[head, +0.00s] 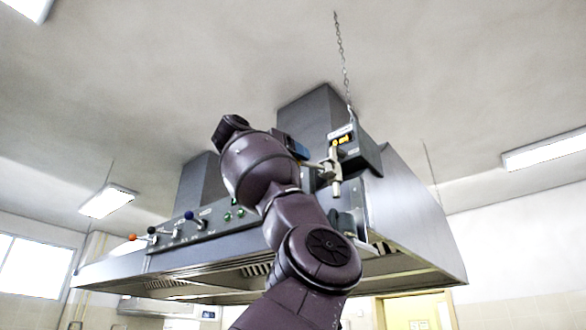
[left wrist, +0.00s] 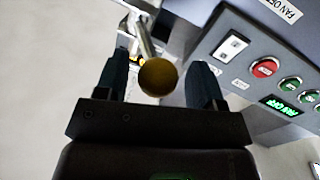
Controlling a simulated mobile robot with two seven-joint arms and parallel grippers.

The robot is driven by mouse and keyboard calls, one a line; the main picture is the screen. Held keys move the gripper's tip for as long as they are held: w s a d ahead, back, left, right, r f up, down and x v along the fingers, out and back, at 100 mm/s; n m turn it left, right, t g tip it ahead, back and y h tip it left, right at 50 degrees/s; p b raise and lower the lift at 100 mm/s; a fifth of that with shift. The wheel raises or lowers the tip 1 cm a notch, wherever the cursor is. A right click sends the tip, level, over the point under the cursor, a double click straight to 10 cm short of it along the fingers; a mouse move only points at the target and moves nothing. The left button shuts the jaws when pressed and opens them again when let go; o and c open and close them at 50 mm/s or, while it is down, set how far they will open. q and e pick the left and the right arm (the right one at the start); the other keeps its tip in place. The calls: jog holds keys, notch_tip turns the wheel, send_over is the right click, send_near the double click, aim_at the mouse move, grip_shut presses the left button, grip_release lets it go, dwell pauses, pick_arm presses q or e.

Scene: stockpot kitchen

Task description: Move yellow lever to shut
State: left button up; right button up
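The yellow lever shows in the left wrist view as a round dull-yellow knob (left wrist: 158,78) on a metal rod that runs up and away. My left gripper (left wrist: 160,70) is open, with one dark finger on each side of the knob. Narrow gaps show between the knob and both fingers, so they look apart. In the head view my left arm reaches up to the hood. Its gripper (head: 303,150) is mostly hidden behind the arm, beside a pale metal valve fitting (head: 331,170) under a box with an amber display (head: 342,140). The knob is not clear there.
The steel hood (head: 412,215) fills the middle. Levers with orange (head: 132,237), black (head: 151,230) and blue (head: 189,215) knobs stand on its front at the left. A red button (left wrist: 265,67) and green buttons (left wrist: 290,84) sit right of the gripper. A chain (head: 341,50) hangs above.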

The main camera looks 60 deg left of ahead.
pick_arm(q)
jog(key=shift+s+d, duration=0.1)
jog(key=shift+s, duration=0.05)
jog(key=s+d+b, duration=0.1)
jog(key=s+b, duration=0.1)
jog(key=s, duration=0.8)
jog(key=shift+s, duration=0.2)
dwell(0.3)
